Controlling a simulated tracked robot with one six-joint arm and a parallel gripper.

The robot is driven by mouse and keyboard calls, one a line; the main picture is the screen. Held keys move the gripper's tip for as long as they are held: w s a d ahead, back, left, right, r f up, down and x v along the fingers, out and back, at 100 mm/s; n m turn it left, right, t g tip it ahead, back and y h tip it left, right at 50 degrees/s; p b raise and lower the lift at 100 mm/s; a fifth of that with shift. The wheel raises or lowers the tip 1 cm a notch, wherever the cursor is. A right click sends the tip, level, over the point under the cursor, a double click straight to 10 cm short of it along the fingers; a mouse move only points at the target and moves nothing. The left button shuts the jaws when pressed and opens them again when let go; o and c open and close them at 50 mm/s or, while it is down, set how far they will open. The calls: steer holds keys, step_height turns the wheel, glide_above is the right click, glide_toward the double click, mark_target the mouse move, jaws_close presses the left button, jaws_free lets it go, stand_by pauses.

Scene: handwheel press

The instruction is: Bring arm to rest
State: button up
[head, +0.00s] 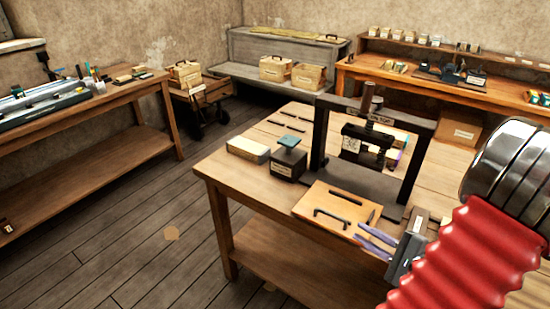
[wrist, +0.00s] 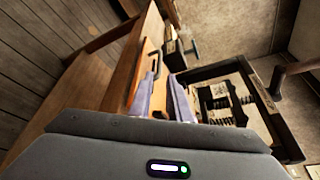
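My gripper (head: 358,231) is at the right in the head view, over the front edge of the wooden table. Its two purple fingers are slightly apart with nothing between them. They also show in the wrist view (wrist: 163,80). The black handwheel press (head: 322,140) stands on the table beyond the gripper; its frame also shows at the right of the wrist view (wrist: 210,72). A wooden board with a black handle (head: 318,202) lies just left of the fingertips. My red-sleeved arm covers the table's right part.
A workbench (head: 120,95) is at the left wall, a shelf bench (head: 440,85) at the back right.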

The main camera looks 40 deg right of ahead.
steer(key=w+a+r+n+g+y, duration=0.1)
steer(key=w+a+n+g+y, duration=0.2)
steer(key=a, duration=0.5)
steer(key=w+a+r+n+g+y, duration=0.2)
steer(key=w+a+n+g, duration=0.15)
steer(key=a+n, duration=0.35)
steer(key=w+a+r+n+g+y, duration=0.1)
steer(key=w+a+n+g+y, duration=0.2)
steer(key=a, duration=0.6)
steer(key=s+a+r+n+h, duration=0.2)
steer(key=a+r+n+h, duration=0.5)
steer(key=a+r+n, duration=0.3)
steer(key=shift+s+a+n+h, duration=0.3)
steer(key=shift+a+n+h, duration=0.1)
steer(key=shift+a+n, duration=0.55)
steer(key=shift+m+g, duration=0.25)
